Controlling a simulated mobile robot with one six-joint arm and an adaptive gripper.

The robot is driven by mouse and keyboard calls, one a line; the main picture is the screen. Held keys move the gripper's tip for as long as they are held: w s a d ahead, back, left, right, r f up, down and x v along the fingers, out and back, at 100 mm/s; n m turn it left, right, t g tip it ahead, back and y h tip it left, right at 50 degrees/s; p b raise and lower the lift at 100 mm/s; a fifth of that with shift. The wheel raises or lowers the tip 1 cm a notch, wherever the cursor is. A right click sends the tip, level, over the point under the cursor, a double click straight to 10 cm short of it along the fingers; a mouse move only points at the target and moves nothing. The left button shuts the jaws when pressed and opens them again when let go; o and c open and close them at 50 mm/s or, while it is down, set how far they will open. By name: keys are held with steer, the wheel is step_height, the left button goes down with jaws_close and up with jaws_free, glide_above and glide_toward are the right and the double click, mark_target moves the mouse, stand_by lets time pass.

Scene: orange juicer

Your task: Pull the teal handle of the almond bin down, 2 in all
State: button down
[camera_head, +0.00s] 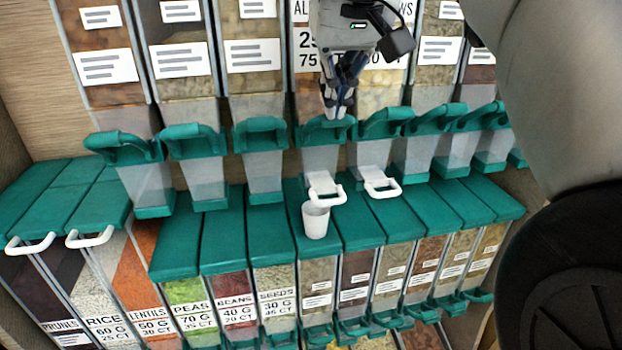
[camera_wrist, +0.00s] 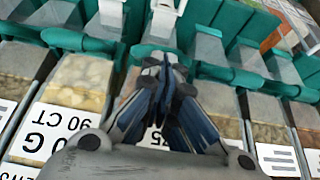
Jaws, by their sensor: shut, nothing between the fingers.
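The almond bin (camera_head: 306,103) is the clear dispenser whose label, starting "AL" with "75" below, is partly covered by my gripper. Its teal handle (camera_head: 323,130) sticks out at the front of the bin in the head view, and it shows just beyond my fingertips in the wrist view (camera_wrist: 148,53). My gripper (camera_head: 340,113) is shut and empty. Its fingertips (camera_wrist: 164,66) are at or just above the handle; I cannot tell whether they touch it. A white cup (camera_head: 315,222) stands below the almond bin's spout, on the teal lids of the lower row.
Similar dispensers with teal handles stand close on both sides, such as the neighbouring handle (camera_head: 386,122). White loops stick out below, one by the cup (camera_head: 327,192) and one to its right (camera_head: 382,185). Lower bins with teal lids (camera_head: 222,240) fill the space below.

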steer(key=f+b, duration=0.2)
steer(key=s+f+b, duration=0.1)
steer(key=f+b, duration=0.1)
steer(key=shift+d+f, duration=0.1)
steer(key=shift+f, duration=0.25)
stand_by(0.3)
steer(key=shift+r, duration=0.1)
stand_by(0.4)
steer(key=r+p, duration=0.1)
steer(key=p, duration=0.1)
steer(key=r+p, duration=0.1)
steer(key=r, duration=0.1)
steer(key=shift+w+p, duration=0.35)
steer(key=shift+p, duration=0.05)
steer(key=shift+w+a+r+p, duration=0.2)
steer(key=shift+w+r+p, duration=0.3)
steer(key=shift+r+p, duration=0.4)
steer(key=shift+w+r+p, duration=0.15)
steer(key=shift+r+p, duration=0.15)
steer(key=shift+r, duration=0.2)
steer(key=shift+s+r, duration=0.1)
steer(key=shift+s, duration=0.2)
steer(key=shift+w, duration=0.1)
